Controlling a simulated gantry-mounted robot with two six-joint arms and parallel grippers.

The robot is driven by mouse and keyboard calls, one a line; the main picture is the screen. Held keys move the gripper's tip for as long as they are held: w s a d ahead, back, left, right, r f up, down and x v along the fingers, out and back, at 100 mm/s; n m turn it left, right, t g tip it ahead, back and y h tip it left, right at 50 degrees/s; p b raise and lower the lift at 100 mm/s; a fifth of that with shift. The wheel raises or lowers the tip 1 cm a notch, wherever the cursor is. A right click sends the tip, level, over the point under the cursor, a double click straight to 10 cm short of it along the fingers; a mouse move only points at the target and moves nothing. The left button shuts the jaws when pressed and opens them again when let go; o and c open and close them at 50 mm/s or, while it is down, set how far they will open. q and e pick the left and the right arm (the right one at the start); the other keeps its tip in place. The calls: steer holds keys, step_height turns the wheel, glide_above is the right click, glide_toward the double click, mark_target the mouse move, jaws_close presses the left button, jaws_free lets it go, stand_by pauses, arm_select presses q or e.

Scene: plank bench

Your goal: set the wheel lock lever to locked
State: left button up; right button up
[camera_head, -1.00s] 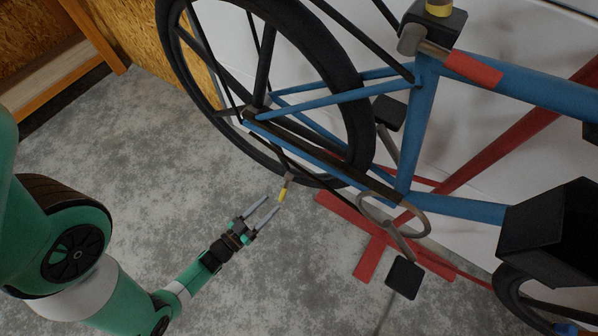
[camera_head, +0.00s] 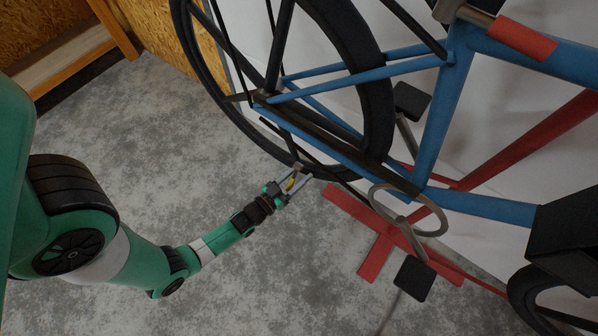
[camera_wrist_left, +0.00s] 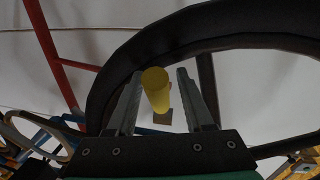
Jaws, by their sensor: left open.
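The wheel lock lever shows as a small yellow handle (camera_head: 291,184) on a grey-brown mount by the lower part of the black rear wheel (camera_head: 377,110). My left gripper (camera_head: 296,178) is open, with its fingers on either side of the yellow handle. In the left wrist view the yellow lever (camera_wrist_left: 156,90) stands between the two grey fingers (camera_wrist_left: 160,100), with a visible gap on the right; contact on the left cannot be told. Its brown base shows behind it. My right gripper is not in view.
The blue bicycle frame (camera_head: 330,150) and chainring (camera_head: 441,222) are right of the gripper. A red stand (camera_head: 376,258) lies below them, with a black pedal (camera_head: 413,278) nearby. The grey floor (camera_head: 150,130) is clear at left.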

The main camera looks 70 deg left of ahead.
arm_select(q)
jaws_close()
stand_by(1.4)
